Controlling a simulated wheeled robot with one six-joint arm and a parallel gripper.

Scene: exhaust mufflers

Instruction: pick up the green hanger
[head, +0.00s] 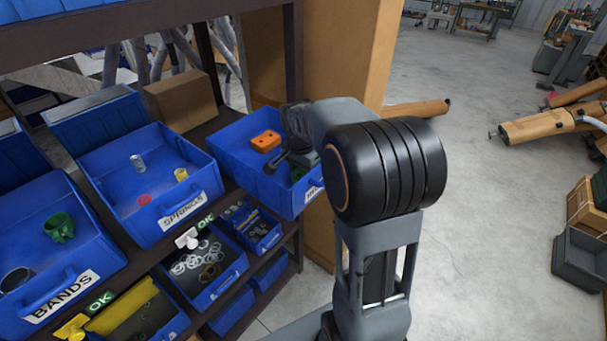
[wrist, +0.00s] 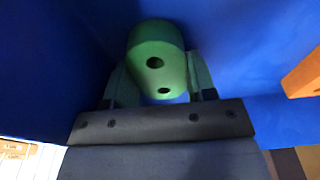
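The green hanger (wrist: 155,60) is a rounded green block with two dark holes. In the wrist view it sits between the two fingers of my gripper (wrist: 160,78), with blue bin surfaces behind it. The fingers are close along its sides; whether they press on it I cannot tell. In the head view only a small green bit of the hanger (head: 297,174) shows low in the right-hand blue bin (head: 229,160). My gripper (head: 284,160) reaches down into that bin, and my arm hides part of it.
An orange block (head: 265,141) lies in the same bin and shows at the right edge of the wrist view (wrist: 303,75). To the left are the SPRINGS bin (head: 125,205) and the BANDS bin (head: 85,258), which holds a green ring-like part (head: 59,228). A dark rack post stands behind.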

